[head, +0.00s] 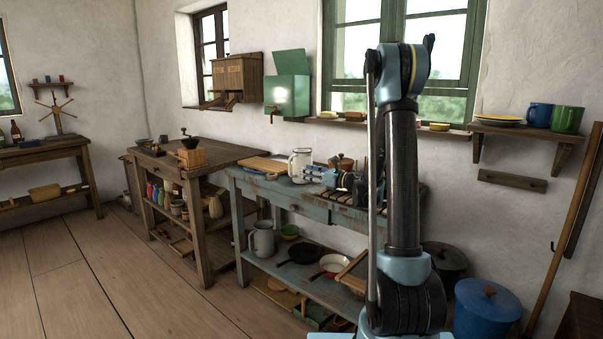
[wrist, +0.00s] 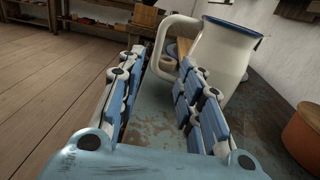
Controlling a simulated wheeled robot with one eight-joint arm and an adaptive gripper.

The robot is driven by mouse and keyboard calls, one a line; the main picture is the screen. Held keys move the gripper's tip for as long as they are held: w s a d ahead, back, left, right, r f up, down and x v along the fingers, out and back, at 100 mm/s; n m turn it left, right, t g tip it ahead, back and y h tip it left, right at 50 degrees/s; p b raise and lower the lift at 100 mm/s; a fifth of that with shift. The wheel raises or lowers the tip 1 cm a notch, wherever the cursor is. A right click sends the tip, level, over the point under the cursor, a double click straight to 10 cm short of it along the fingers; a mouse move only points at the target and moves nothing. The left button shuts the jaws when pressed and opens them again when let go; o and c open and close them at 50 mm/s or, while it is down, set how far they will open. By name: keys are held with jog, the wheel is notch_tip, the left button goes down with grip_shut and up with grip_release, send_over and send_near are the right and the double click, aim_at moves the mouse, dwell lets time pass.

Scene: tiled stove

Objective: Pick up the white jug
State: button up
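The white jug (head: 300,162) with a dark blue rim stands upright on the worn blue-grey table (head: 264,185) in the head view. In the wrist view the jug (wrist: 225,58) is at the upper right, its handle pointing left. My gripper (head: 312,173) is just right of the jug in the head view. In the wrist view my gripper (wrist: 162,58) is open, and part of the handle shows in the gap between the fingertips. I cannot tell whether a finger touches the handle. The right finger hides the jug's lower left part.
A brown pot (wrist: 304,133) stands right of my gripper in the wrist view. A wooden board (head: 262,166) lies left of the jug. A grey-white pitcher (head: 263,238) and pans are on the lower shelf. The wall is close behind the table.

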aim_at(290, 175)
jog(key=x, duration=1)
jog(key=shift+s+a+r, duration=0.1)
grip_shut()
